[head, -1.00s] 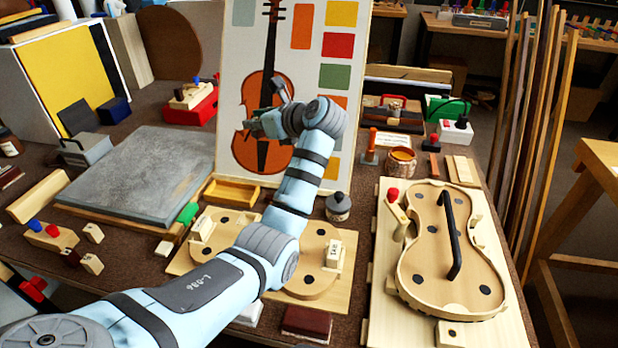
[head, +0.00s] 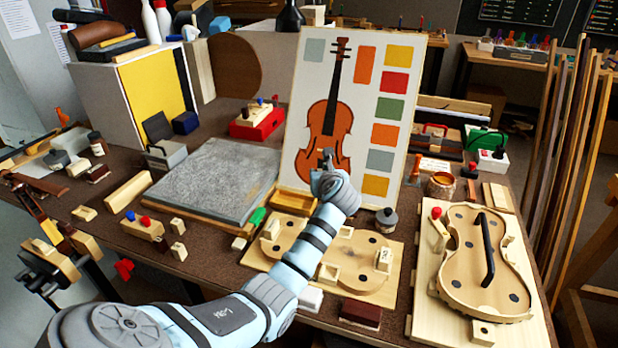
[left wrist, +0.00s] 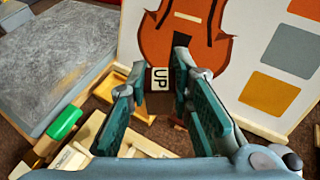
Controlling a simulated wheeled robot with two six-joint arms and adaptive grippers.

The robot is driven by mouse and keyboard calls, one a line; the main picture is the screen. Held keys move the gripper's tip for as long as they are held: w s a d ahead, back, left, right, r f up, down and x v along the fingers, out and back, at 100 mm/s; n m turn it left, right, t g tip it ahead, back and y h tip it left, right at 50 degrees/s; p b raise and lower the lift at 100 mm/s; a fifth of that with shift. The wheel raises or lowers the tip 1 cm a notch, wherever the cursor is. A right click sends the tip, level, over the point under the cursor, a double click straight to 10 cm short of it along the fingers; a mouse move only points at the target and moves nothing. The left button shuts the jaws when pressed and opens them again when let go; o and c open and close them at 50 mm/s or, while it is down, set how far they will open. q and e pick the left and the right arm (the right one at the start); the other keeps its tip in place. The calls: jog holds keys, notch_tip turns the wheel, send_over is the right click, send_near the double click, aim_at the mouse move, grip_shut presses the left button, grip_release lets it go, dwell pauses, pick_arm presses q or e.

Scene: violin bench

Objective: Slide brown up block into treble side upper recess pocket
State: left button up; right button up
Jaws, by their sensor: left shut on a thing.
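My left gripper (head: 326,158) is in front of the violin picture board, above the back of the light wooden violin form (head: 318,285). In the left wrist view the gripper (left wrist: 160,75) is shut on the up block (left wrist: 160,79), a small block with a pale face marked "UP" between the fingertips. Its sides are hard to make out. The block is in the air, apart from the form. The form carries pale blocks at its left (head: 270,230), middle (head: 331,272) and right (head: 383,261). My forearm hides part of the form. My right gripper is out of view.
The picture board (head: 398,150) stands upright behind the form, close to my gripper. A wooden tray (head: 292,200) lies at its foot, with a grey slab (head: 215,180) to the left. A dark jar (head: 386,221) and a second violin form (head: 462,250) are to the right.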

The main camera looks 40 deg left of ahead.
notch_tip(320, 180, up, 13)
jog(key=p, duration=1)
pick_arm(q)
jog(key=s+f+m+t+h+b, duration=0.1)
jog(key=f+m+h, duration=0.1)
jog(key=f, duration=0.1)
jog(key=s+f+m+t+h+b, duration=0.1)
jog(key=s+f+h+b, duration=0.1)
jog(key=f, duration=0.1)
jog(key=s+f+m+t+h+b, duration=0.1)
jog(key=s+f+m+t, duration=0.1)
jog(key=f, duration=0.1)
jog(key=shift+s+d+f+m+h+b, duration=0.2)
jog(key=shift+d+m+h+b, duration=0.1)
jog(key=shift+d+h, duration=0.1)
jog(key=shift+f, duration=0.1)
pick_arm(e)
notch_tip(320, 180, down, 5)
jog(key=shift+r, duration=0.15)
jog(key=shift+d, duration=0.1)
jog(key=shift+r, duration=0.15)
